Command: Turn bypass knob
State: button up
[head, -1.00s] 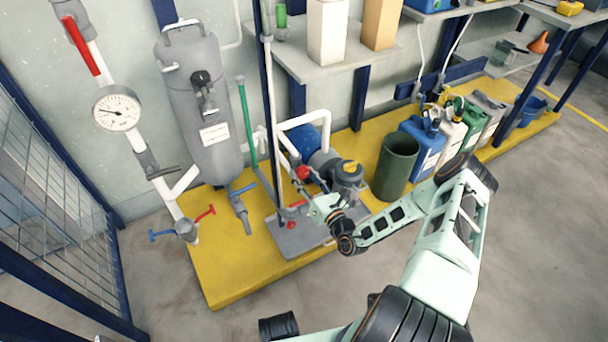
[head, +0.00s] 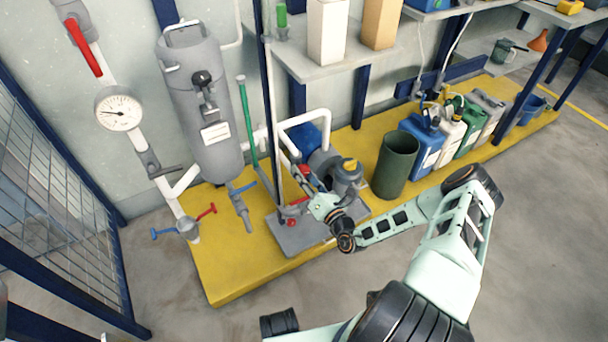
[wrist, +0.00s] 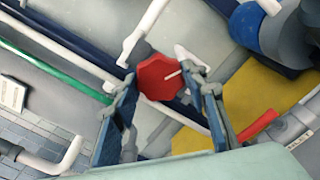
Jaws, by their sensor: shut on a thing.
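A red faceted knob (wrist: 160,77) with a pale pointer line sits between the two blue-grey fingers of my gripper (wrist: 166,88) in the wrist view. My gripper is shut on it, one finger on each side. In the head view the red knob (head: 304,169) shows small on the pump pipework, with my gripper (head: 312,190) reaching it from the lower right. My gripper hides part of the pipework, and the finger contact is too small to tell there.
A blue pump motor (head: 303,134) and white pipes stand close behind the knob. A dark green bin (head: 396,165) and several jerrycans stand to the right on the yellow platform (head: 225,277). A grey tank (head: 203,105) stands left. The floor in front is clear.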

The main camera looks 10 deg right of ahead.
jog(key=o, duration=1.2)
jog(key=shift+c, duration=0.2)
jog(key=shift+r, duration=0.1)
notch_tip(320, 180, up, 10)
